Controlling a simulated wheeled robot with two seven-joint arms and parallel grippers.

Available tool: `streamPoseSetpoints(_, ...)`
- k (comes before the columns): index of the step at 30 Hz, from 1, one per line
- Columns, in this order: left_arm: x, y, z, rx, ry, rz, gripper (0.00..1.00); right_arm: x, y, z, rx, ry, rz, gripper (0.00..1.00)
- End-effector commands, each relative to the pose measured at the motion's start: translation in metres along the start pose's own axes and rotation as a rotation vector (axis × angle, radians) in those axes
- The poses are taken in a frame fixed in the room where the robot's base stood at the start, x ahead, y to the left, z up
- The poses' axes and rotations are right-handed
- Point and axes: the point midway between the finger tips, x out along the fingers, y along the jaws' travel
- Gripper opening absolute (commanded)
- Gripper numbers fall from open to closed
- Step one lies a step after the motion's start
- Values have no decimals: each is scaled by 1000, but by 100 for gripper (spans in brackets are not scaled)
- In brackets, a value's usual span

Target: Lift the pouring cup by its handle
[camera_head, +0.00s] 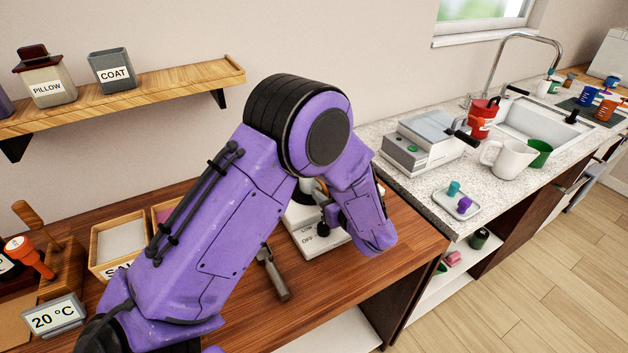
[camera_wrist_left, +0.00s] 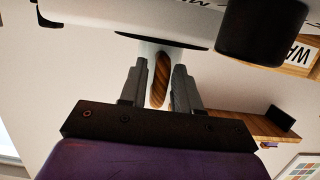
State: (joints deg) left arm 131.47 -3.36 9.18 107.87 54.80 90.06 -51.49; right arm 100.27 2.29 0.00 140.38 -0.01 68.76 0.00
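My left arm (camera_head: 215,215) crosses the head view from the lower left, and its wrist (camera_head: 365,215) points down over the wooden counter. The handle joins a white body, partly cut off at the top; whether this is the pouring cup I cannot tell. Contact is not clear. A white jug with a handle (camera_head: 506,159) stands on the grey counter. My right gripper is not in view.
A white appliance (camera_head: 306,228) stands on the wooden counter, partly behind my wrist, with a dark-handled tool (camera_head: 273,275) beside it. Boxes and a "20 °C" sign (camera_head: 53,317) are at the left. A grey machine (camera_head: 424,142) and small tray (camera_head: 457,205) stand on the grey counter.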

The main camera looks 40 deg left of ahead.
Motion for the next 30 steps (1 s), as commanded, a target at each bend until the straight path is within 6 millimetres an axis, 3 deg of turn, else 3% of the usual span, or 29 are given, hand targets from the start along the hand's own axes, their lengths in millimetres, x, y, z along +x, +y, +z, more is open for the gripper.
streamPoseSetpoints(1,0,0,0,0,0,0,14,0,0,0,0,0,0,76)
streamPoseSetpoints(3,0,0,0,0,0,0,0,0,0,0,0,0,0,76)
streamPoseSetpoints(30,-9,0,-35,-1,1,0,0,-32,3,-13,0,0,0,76)
